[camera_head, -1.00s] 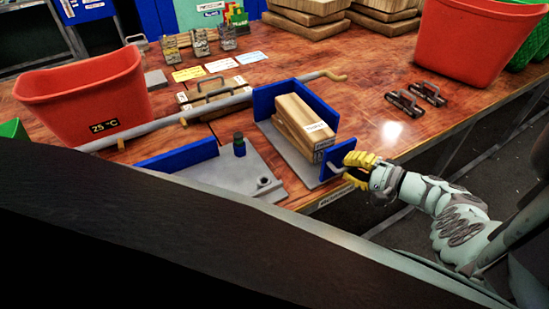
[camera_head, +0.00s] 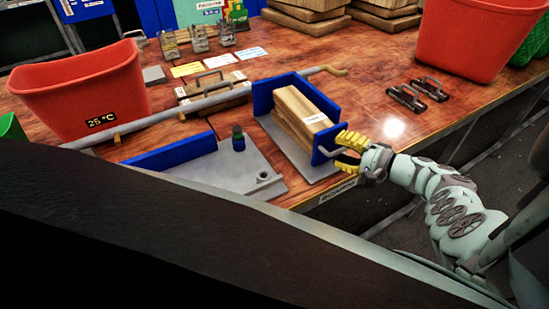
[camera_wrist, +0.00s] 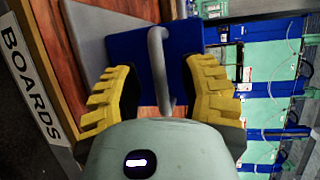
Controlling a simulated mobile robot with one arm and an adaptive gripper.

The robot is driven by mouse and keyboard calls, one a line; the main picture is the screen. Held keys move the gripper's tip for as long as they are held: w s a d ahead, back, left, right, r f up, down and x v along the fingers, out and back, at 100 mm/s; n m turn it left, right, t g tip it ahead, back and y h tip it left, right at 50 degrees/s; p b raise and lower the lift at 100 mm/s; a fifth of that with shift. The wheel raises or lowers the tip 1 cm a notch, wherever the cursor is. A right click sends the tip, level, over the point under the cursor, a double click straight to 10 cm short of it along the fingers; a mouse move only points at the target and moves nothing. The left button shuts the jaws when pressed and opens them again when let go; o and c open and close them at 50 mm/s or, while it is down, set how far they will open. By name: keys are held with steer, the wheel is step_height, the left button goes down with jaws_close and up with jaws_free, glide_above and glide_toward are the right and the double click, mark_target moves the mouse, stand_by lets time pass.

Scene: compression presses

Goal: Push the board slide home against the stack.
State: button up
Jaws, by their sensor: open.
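The board slide (camera_head: 326,148) is an upright blue plate with a grey bar handle, at the front end of the board stack. The stack of light wooden boards (camera_head: 292,116) lies on a grey base with blue walls behind and beside it. The slide stands close to the stack's near end; I cannot tell whether they touch. My gripper (camera_head: 343,154) is open at the handle, its yellow fingers on either side. In the wrist view, the handle (camera_wrist: 158,62) stands between my open fingers (camera_wrist: 160,80), in front of the blue plate (camera_wrist: 190,48).
A BOARDS label (camera_wrist: 28,75) marks the table's front edge. Left of the stack are a grey plate with a dark knob (camera_head: 238,140) and a long grey bar (camera_head: 190,109). Red bins stand left (camera_head: 80,95) and right (camera_head: 470,35). Two black handles (camera_head: 418,93) lie on open tabletop.

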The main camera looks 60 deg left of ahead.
steer(key=v, duration=1.2)
